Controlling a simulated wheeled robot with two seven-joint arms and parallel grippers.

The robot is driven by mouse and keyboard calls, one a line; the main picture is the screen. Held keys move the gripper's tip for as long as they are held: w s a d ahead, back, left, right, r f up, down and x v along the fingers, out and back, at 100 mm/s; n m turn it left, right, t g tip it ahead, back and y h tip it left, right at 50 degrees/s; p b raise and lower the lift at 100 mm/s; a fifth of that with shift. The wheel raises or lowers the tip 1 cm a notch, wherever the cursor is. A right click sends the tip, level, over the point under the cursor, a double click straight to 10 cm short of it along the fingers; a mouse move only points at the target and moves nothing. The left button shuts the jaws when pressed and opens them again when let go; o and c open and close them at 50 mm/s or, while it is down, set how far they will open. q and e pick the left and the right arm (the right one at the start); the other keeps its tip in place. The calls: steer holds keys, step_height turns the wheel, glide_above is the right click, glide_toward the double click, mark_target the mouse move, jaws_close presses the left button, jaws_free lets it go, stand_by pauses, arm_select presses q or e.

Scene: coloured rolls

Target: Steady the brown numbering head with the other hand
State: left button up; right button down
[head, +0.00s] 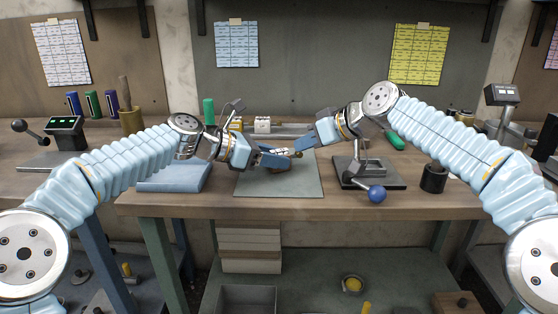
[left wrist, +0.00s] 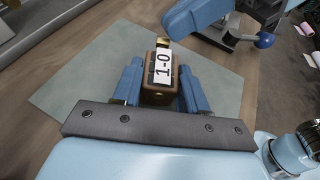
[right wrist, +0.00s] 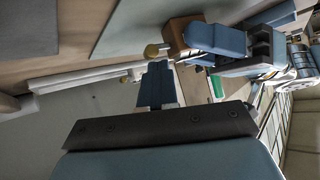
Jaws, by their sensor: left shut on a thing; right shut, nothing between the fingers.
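The brown numbering head (left wrist: 151,92) is a small block with a white "1-0" label and a brass knob on its far end. My left gripper (left wrist: 157,82) is shut on it, one blue finger on each side, and holds it over the grey-green mat (head: 300,186). It is small and partly hidden in the head view (head: 283,152). My right gripper (head: 300,147) is shut and empty, close to the knob end. The right wrist view shows the head (right wrist: 180,36) beside my right fingers (right wrist: 157,85); I cannot tell whether they touch it.
A lever press with a blue ball (head: 377,194) stands right of the mat, with a black cup (head: 434,178) beyond it. The mat's front is clear.

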arm_select(q)
steer(key=shift+f, duration=0.2)
arm_select(e)
steer(key=shift+r, duration=0.1)
step_height(320, 180, up, 7)
steer(key=shift+w+d, duration=0.15)
steer(key=shift+d, duration=0.3)
stand_by(0.4)
arm_select(q)
steer(key=o, duration=1.1)
steer(key=shift+w, duration=0.1)
steer(key=shift+o, duration=1)
steer(key=shift+r, duration=0.1)
steer(key=shift+a+r, duration=0.1)
steer(key=shift+v, duration=4.4)
